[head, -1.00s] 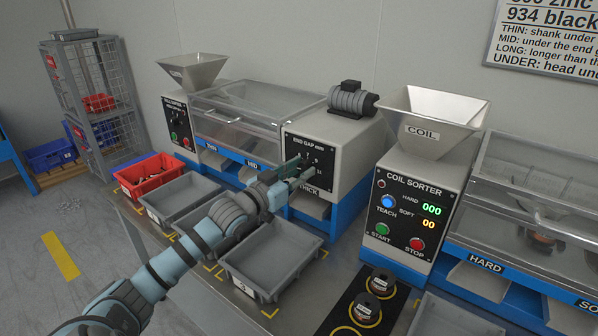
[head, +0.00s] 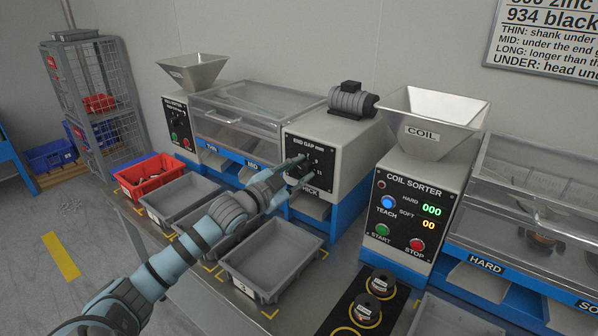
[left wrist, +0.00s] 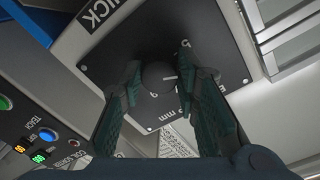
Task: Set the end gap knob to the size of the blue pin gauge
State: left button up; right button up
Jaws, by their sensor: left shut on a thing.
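The end gap knob (left wrist: 158,76) is a dark round knob with a pale pointer line, on a black dial plate (left wrist: 190,32). My left gripper (left wrist: 160,70) is shut on it, one finger on each side. In the head view the left gripper (head: 303,172) is at the front of the grey END GAP box (head: 348,158) and covers part of the black panel (head: 312,148). The knob is largely hidden there, and I cannot read its setting. I cannot make out a blue pin gauge in either view. My right gripper is not in view.
The coil sorter (head: 418,215) with its buttons stands to the right of the END GAP box. Grey bins (head: 262,286) and a red bin (head: 142,187) stand in front of the machines, below my left arm. A chute marked THICK opens under the box.

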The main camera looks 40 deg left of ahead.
pick_arm(q)
jog(key=shift+m, duration=1.3)
jog(key=o, duration=1.2)
jog(key=shift+c, duration=0.2)
jog(key=shift+r, duration=0.1)
notch_tip(320, 180, up, 10)
jog(key=shift+a, duration=0.1)
